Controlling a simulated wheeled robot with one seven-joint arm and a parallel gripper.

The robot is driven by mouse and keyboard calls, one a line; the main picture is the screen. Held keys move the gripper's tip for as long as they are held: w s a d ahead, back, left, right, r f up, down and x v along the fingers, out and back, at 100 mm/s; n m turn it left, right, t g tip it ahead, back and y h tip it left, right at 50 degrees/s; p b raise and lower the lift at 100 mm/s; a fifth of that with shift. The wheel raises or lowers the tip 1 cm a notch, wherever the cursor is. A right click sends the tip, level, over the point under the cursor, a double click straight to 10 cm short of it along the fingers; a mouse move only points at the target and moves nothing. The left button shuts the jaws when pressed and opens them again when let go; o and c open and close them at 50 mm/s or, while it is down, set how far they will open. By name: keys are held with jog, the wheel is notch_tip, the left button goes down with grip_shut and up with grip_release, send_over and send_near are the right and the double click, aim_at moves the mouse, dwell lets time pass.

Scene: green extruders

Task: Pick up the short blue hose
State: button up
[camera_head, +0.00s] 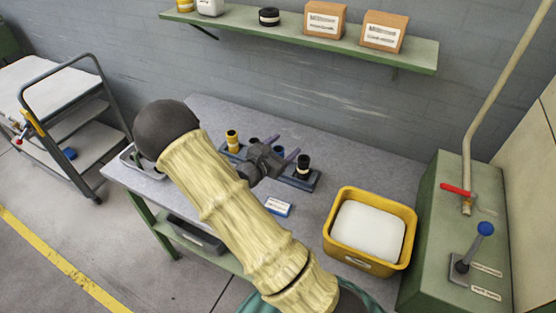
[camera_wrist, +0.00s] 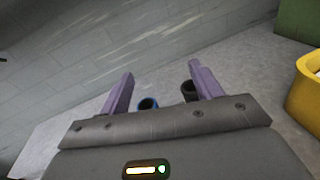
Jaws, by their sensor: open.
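In the wrist view a blue round open end (camera_wrist: 148,104), which looks like the short blue hose, shows just beyond my gripper's palm, between the two purple fingers. Its lower part is hidden by my gripper. In the head view a small blue part (camera_head: 279,152) shows behind the fingers, mostly covered. My gripper (camera_head: 284,148) is open above the blue-grey rack (camera_head: 301,182) on the bench. In the wrist view my gripper (camera_wrist: 160,69) has nothing clearly held between its spread fingers. I cannot tell whether it touches the hose.
A dark hose (camera_wrist: 188,91) stands close to the right finger. The rack also bears a black piece with a pale band (camera_head: 303,166) and a yellow-and-black piece (camera_head: 232,141). A yellow bin (camera_head: 342,250) stands right on the bench (camera_head: 340,150). A blue-and-white card (camera_head: 278,207) lies in front.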

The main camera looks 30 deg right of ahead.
jog(key=w+n+t, duration=0.1)
jog(key=w+a+n+t, duration=0.2)
jog(key=w, duration=0.1)
jog(key=shift+a+f+n+t+y, duration=0.2)
jog(key=shift+f+n+t+y, duration=0.1)
jog(key=shift+n+y, duration=0.1)
jog(key=shift+w, duration=0.1)
jog(key=p, duration=0.1)
send_near(280, 147)
jog(key=x, duration=0.3)
jog(key=shift+w+d+r, duration=0.15)
jog(key=shift+w+d, duration=0.1)
jog(key=shift+w, duration=0.05)
jog(key=shift+w+d, duration=0.1)
jog(key=shift+d, duration=0.2)
jog(key=shift+p+x, duration=1.05)
jog(key=shift+x, duration=2)
